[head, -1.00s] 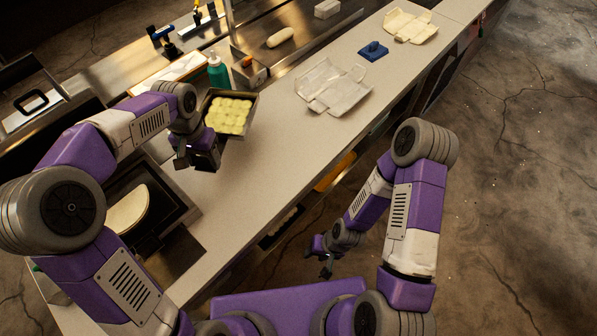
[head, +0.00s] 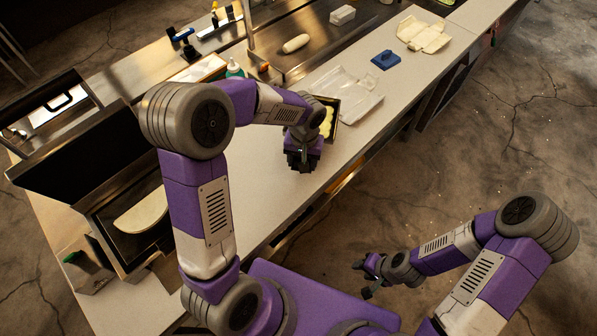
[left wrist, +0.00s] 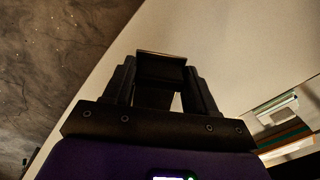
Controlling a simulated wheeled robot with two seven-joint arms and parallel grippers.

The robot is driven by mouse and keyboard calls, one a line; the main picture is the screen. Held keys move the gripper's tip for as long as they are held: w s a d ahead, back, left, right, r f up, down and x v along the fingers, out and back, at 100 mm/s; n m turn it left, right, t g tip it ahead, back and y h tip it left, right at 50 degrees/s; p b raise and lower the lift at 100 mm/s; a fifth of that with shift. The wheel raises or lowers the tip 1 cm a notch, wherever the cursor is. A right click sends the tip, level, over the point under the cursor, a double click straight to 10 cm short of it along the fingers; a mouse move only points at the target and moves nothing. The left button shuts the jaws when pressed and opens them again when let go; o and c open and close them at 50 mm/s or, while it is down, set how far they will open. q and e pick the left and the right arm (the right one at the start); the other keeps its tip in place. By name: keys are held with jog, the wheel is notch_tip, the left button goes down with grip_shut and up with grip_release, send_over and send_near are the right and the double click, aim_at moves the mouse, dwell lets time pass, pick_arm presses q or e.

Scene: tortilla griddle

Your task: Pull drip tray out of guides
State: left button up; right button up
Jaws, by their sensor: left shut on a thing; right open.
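The griddle (head: 108,215) stands at the left end of the counter with its dark lid (head: 85,140) raised. A pale tortilla (head: 143,211) lies on its plate. I cannot clearly make out the drip tray or its guides; the griddle's front is dark and partly behind my left arm. My left gripper (head: 302,160) is shut on a dark tray (head: 336,106) of yellow dough balls, mostly hidden by the wrist. In the left wrist view a dark wall with a brownish edge (left wrist: 161,62) sits between the fingers. My right gripper (head: 362,280) is open and empty over the floor.
A clear plastic pack (head: 365,103) lies just beyond the dough tray. A blue block (head: 385,60) and a pale carton (head: 424,35) lie farther along the counter (head: 262,205). A teal bottle (head: 234,68) stands behind my left arm. The counter between griddle and dough tray is clear.

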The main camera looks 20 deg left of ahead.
aim_at(295, 201)
pick_arm(q)
jog(key=s+n+p, duration=0.5)
jog(key=shift+s+d+f+n, duration=0.1)
jog(key=shift+s+d+n, duration=0.1)
jog(key=shift+s+n, duration=0.1)
jog(key=shift+s+f+n, duration=0.25)
jog(key=shift+s+n, duration=0.25)
jog(key=shift+n, duration=0.1)
pick_arm(e)
notch_tip(295, 201, up, 7)
jog(key=shift+f, duration=0.1)
pick_arm(q)
notch_tip(295, 201, down, 7)
jog(key=b, duration=0.7)
jog(key=shift+d+r+b, duration=0.1)
jog(key=shift+b, duration=0.2)
pick_arm(e)
notch_tip(295, 201, down, 8)
pick_arm(q)
jog(key=shift+f+b, duration=0.5)
pick_arm(e)
jog(key=shift+f, duration=0.45)
pick_arm(q)
jog(key=o, duration=1.6)
jog(key=shift+c, duration=0.2)
jog(key=shift+s, duration=0.1)
